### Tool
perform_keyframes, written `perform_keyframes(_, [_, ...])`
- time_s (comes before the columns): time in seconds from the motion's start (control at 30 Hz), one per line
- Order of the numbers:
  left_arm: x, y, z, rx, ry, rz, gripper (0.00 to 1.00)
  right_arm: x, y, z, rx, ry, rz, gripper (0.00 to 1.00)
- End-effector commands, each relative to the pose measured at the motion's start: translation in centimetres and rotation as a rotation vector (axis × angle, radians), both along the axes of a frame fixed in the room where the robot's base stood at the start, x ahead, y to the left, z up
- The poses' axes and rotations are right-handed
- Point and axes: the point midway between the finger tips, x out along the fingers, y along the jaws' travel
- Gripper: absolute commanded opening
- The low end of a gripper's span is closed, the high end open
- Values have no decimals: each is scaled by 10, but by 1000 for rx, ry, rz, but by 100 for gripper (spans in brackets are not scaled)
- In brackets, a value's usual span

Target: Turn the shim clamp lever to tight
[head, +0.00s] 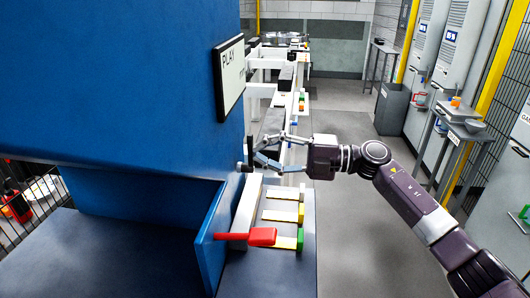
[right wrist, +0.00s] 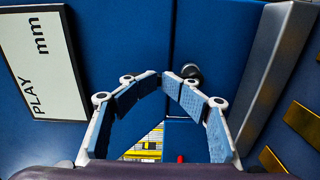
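A dark upright lever-like part (head: 249,151) stands out from the blue machine's face below the PLAY sign; I take it for the shim clamp lever. A dark round knob (right wrist: 190,73) shows in the right wrist view, just beyond the right-hand finger and partly hidden by it. My right gripper (head: 258,150) reaches left to the lever's side. In the right wrist view its blue-padded fingers (right wrist: 163,77) lean inward with a narrow gap at the tips. Nothing is clearly held, and I cannot tell if a fingertip touches the lever. My left gripper is not in view.
The PLAY sign (head: 230,74) hangs above. Open floor (head: 350,220) lies right.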

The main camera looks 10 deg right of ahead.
Motion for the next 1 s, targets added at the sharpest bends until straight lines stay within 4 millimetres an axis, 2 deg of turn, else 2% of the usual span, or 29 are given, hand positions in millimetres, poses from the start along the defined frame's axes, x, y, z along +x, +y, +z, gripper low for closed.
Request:
perform_keyframes(0.07, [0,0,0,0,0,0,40,-2,3,-1,-1,0,8,49])
perform_keyframes(0.4, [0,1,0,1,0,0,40,0,0,0,0,0,1,86])
perform_keyframes(0.83, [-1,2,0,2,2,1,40,0,-3,0,0,0,-2,86])
perform_keyframes(1.0, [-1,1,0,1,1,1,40,-4,-19,0,-1,0,-5,86])
